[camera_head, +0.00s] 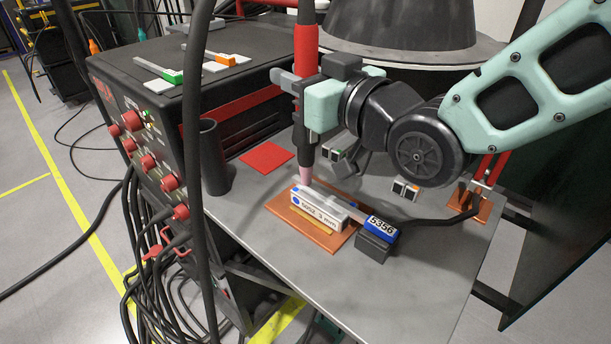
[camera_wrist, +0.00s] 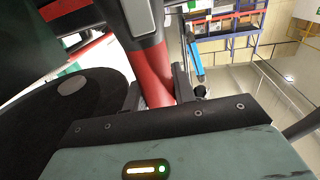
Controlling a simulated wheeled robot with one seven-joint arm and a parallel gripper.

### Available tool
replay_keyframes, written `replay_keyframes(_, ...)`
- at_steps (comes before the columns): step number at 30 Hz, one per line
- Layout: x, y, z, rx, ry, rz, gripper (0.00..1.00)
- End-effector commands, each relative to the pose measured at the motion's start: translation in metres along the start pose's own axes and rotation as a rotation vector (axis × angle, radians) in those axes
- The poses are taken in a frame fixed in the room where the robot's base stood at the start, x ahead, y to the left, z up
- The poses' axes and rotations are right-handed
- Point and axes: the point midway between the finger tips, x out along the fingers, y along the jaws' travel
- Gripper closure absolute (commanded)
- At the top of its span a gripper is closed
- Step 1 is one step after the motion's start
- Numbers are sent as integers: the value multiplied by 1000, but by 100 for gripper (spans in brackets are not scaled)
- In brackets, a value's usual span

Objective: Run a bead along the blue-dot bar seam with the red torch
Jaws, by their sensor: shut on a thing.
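The red torch (camera_head: 306,50) stands nearly upright, and my gripper (camera_head: 299,92) is shut around its body. In the wrist view the red torch (camera_wrist: 152,72) passes between the fingers of my gripper (camera_wrist: 158,92). The torch's pink nozzle (camera_head: 305,175) points down at the far left end of the blue-dot bar (camera_head: 320,209). I cannot tell if the nozzle touches it. This bar is pale, with a blue dot and printed lettering on its side. A grey strip (camera_head: 345,206) lies along its top, and its seam is hard to make out.
The bar lies on a copper plate (camera_head: 329,241) on the grey table (camera_head: 255,222). A block labelled 5356 (camera_head: 382,229) sits at its right end. A black cup (camera_head: 213,160), red pad (camera_head: 267,156) and black power unit (camera_head: 180,80) stand left. A cable (camera_head: 194,170) hangs in front.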

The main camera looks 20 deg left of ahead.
Motion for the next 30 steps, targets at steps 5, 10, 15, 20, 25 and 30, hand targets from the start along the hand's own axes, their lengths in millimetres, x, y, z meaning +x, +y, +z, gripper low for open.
replay_keyframes(5, 0, 0, -1, 0, 3, 0, 96)
replay_keyframes(10, 0, 0, 0, 0, 3, 0, 96)
replay_keyframes(15, 0, 0, 1, 0, 3, 0, 96)
replay_keyframes(20, 0, 0, 2, 0, 3, 0, 96)
replay_keyframes(25, 0, 0, 3, 0, 3, 0, 96)
replay_keyframes(30, 0, 0, 4, 0, 3, 0, 96)
